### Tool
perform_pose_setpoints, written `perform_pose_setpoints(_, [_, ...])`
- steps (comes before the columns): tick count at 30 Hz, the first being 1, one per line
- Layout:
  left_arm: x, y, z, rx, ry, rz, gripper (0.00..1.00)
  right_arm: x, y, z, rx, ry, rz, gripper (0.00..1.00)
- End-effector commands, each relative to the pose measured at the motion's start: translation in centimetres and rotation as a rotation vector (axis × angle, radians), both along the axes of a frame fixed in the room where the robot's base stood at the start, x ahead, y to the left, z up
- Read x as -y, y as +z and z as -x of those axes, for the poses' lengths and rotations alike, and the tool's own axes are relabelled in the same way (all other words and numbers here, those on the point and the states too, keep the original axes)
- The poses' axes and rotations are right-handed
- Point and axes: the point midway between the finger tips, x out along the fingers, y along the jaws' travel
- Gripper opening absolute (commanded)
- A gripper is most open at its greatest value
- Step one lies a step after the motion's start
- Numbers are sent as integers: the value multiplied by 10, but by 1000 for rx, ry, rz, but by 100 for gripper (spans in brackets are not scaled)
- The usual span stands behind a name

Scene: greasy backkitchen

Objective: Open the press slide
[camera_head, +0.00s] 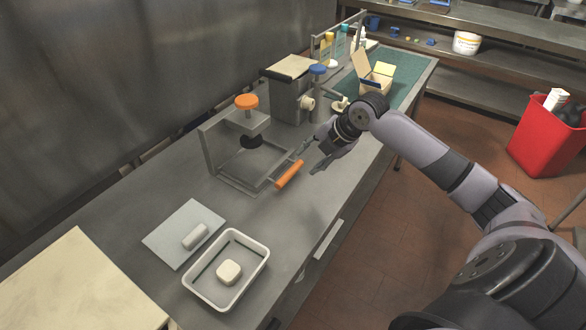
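The press (208,148) is a grey metal frame on the steel counter, with an orange knob (246,102) on top and a dark round part below it. Its slide (245,183) lies flat at the base, with an orange bar handle (289,174) at its front right. I cannot tell how far the slide is out. My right gripper (306,160) comes in from the right; its fingers are apart and empty, close to the handle's far end. I cannot tell whether a finger touches it. My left gripper is out of view.
A white tray (249,279) with a pale block and a light board (162,240) with a grey roll lie nearer on the counter. A red bin (541,140) stands right.

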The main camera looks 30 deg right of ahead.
Motion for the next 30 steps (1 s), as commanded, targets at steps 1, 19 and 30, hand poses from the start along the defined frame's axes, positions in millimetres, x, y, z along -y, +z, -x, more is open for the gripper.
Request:
perform_pose_setpoints(1, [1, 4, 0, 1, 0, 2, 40, -5, -9, -6, -2, 0, -5, 40])
perform_pose_setpoints(19, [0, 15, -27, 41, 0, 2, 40, -21, -82, -51, 0, -1, 0, 40])
perform_pose_setpoints(30, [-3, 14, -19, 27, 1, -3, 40, -21, -83, -51, 0, -1, 0, 33])
